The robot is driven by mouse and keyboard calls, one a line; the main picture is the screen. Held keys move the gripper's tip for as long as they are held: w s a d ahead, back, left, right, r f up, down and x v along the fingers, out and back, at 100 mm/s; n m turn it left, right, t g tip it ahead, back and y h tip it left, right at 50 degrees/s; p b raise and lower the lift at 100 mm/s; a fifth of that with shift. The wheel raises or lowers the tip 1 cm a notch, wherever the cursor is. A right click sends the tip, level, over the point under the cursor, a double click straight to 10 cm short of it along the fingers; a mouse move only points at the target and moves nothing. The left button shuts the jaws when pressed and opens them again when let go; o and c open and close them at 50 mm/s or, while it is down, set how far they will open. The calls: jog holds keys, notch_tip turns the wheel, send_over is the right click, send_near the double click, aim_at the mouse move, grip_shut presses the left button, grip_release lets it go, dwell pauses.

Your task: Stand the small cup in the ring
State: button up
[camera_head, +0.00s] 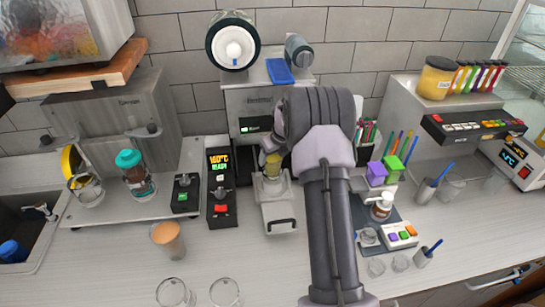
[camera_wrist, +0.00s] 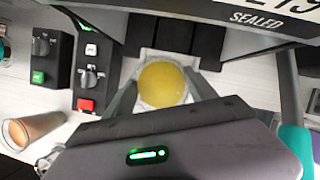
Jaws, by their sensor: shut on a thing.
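The small cup (camera_wrist: 162,84), with a yellow top or contents, sits between the two fingers of my gripper (camera_wrist: 161,88) in the wrist view. My gripper is shut on it. In the head view the cup (camera_head: 271,164) is at the front of the sealer, above or at the back part of its pulled-out drawer (camera_head: 278,215). The ring is mostly hidden by the cup and fingers. I cannot tell whether the cup is inside it or just above it. The cup looks upright.
The sealer body (camera_head: 250,105) stands right behind the cup. A control box with a red button (camera_head: 219,190) is close on the left. A brown cup (camera_head: 167,238) and clear glasses (camera_head: 173,292) stand front left.

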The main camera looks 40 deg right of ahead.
jog(key=shift+f, duration=0.3)
jog(key=o, duration=1.7)
jog(key=shift+c, duration=0.2)
jog(key=shift+r, duration=0.1)
